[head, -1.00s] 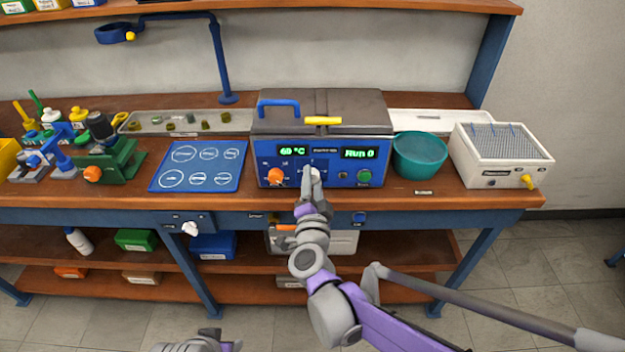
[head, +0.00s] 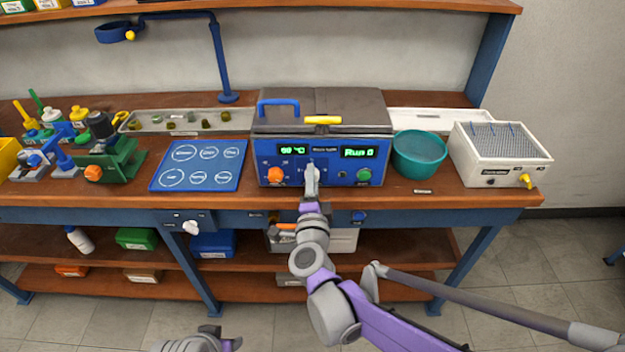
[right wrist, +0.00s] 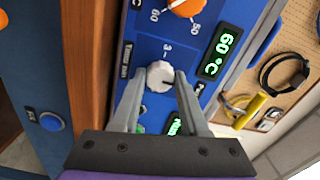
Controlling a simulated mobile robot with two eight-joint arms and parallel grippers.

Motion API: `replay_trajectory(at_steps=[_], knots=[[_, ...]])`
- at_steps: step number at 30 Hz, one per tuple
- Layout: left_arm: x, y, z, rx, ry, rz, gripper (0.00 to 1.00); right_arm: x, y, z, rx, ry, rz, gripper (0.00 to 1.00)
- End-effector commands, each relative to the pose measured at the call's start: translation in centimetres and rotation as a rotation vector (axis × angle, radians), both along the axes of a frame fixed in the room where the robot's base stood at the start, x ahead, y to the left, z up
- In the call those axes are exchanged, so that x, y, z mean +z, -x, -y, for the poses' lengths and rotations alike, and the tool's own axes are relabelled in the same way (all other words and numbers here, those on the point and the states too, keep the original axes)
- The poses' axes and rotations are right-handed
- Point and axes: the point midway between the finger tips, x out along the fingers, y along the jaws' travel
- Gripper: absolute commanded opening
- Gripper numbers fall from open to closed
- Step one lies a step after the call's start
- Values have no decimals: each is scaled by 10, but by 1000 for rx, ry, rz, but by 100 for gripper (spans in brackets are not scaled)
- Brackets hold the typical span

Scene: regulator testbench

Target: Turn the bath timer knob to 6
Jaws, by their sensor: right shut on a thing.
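The blue-fronted water bath (head: 270,148) stands on the bench with a grey lid, and its displays read 60 °C and Run 0. My right gripper (head: 311,172) is at the middle of its front panel. In the right wrist view the white timer knob (right wrist: 160,76) sits between the two fingers, and the gripper is shut on it. A "3" mark shows beside the knob; the other timer marks are hidden or too small to read. In the head view the gripper mostly hides the knob. My left gripper (head: 203,341) is low at the bottom edge, its jaws unclear.
An orange knob (head: 275,174) is left of the gripper and a green button (head: 364,174) right of it. A teal bowl (head: 420,153) and white box (head: 498,157) stand to the right. A blue mat (head: 199,165) lies to the left.

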Motion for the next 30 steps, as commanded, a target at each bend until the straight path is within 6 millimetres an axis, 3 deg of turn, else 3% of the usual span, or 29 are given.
replay_trajectory(at_steps=[4, 5, 10, 20, 23, 30], knots=[[0, 0, 0, 0, 0, 0, 50, 0, 0, 0, 0, 0, 0, 0], [0, 0, 0, 0, 0, 0, 50, 0, 0, 0, 0, 0, 0, 46], [0, 0, 0, 0, 0, 0, 50, 0, 0, 0, 0, 1, 0, 74], [0, 0, 0, 0, 0, 0, 50, 0, 3, 0, 1, 1, 0, 74], [0, 0, 0, 0, 0, 0, 50, 0, 14, -1, 2, 1, 0, 74], [2, 0, 0, 0, 0, 1, 50, 0, 62, -1, 3, 0, 0, 74]])
